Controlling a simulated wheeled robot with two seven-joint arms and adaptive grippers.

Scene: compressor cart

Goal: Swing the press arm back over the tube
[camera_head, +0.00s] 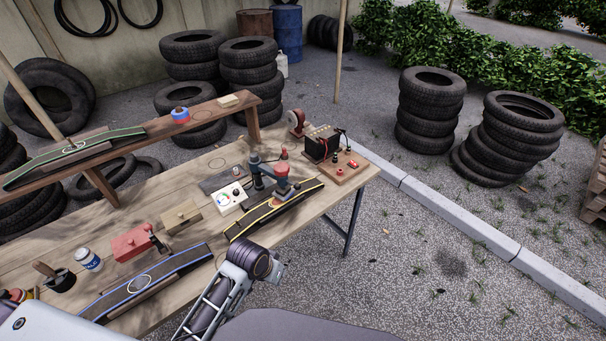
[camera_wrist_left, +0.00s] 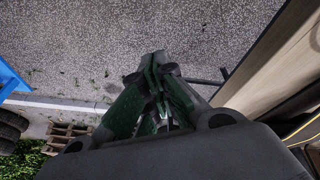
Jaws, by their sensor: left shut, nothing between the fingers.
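The dark teal press (camera_head: 258,178) stands on the right part of the workbench. Its arm carries a red-and-dark head (camera_head: 281,173) that, from this angle, overlaps the rear edge of the yellow-edged black tube strip (camera_head: 262,220). Whether it touches the strip is unclear. A yellow-edged dark piece (camera_wrist_left: 304,131) shows at the right of the left wrist view. My left gripper (camera_wrist_left: 158,62) has its green fingers together and empty, over the ground beside the bench edge. Neither gripper's fingers show in the head view; one of my arm links passes in front of the bench.
The workbench (camera_head: 185,185) also holds a blue-edged strip (camera_head: 150,287), a red box (camera_head: 132,243), a white gauge box (camera_head: 229,198) and a black battery-like box (camera_head: 321,143). A raised shelf (camera_head: 220,108) runs behind. Paving right of the bench is open; tyre stacks (camera_head: 431,110) stand beyond.

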